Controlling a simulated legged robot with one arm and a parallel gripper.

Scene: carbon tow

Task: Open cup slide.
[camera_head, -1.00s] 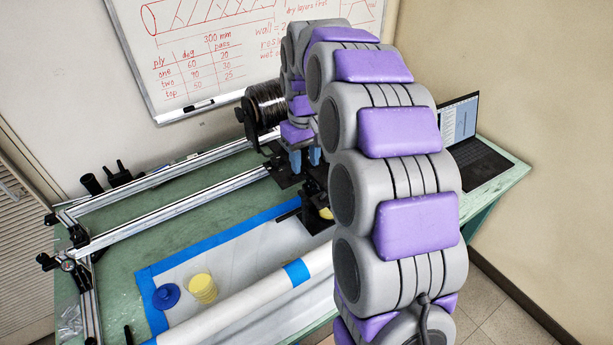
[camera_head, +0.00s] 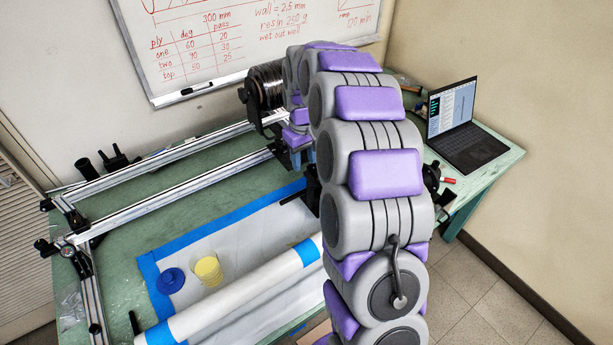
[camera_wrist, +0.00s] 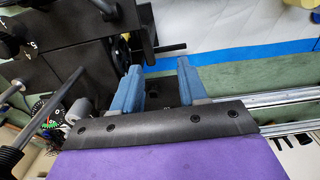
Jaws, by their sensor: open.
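I cannot make out for certain which part is the cup slide. In the head view my gripper is mostly hidden behind my arm, over the rail frame near a black machine part (camera_head: 312,190).
A blue lid-like disc (camera_head: 171,281) lies left of the cup. A white roll (camera_head: 235,292) crosses the front. Metal rails (camera_head: 190,197) span the green table. A dark spool (camera_head: 265,88) stands behind my gripper. A laptop (camera_head: 462,130) sits at right.

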